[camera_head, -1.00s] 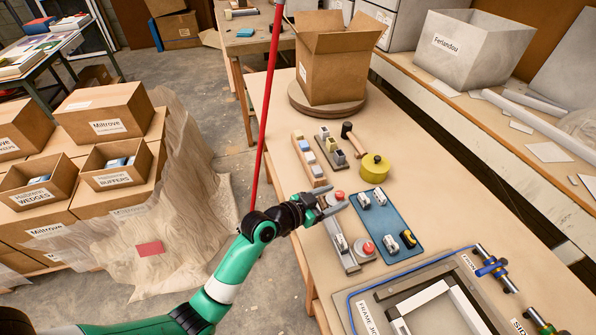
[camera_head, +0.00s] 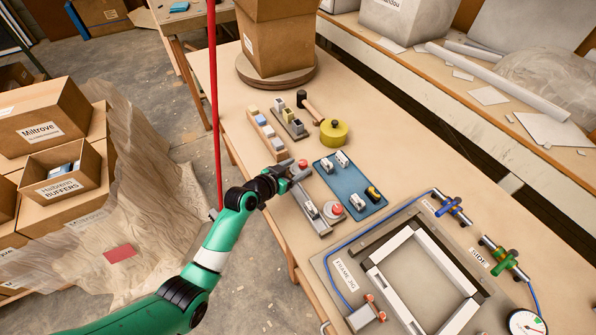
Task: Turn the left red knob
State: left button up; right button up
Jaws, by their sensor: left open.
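One red knob (camera_head: 303,163) sits at the far end of a grey metal fixture (camera_head: 318,225) on the workbench. A second red knob (camera_head: 337,208) sits on a round grey base at the fixture's near end. My left gripper (camera_head: 297,172) is open at the far knob, its fingers partly covering the fixture there. I cannot tell whether the fingers touch that knob. Two small reddish knobs (camera_head: 375,306) also stand on the near edge of the frame jig. My right gripper is not in view.
A blue tray (camera_head: 325,173) with small parts lies just right of the fixture. A wooden block strip (camera_head: 267,134), a mallet (camera_head: 311,110) and a yellow round container (camera_head: 333,132) stand behind. The frame jig (camera_head: 345,278) fills the near right. A red pole (camera_head: 214,110) rises at the left.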

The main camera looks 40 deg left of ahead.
pick_arm(q)
jog(key=shift+w+f, duration=0.2)
jog(key=shift+w, duration=0.3)
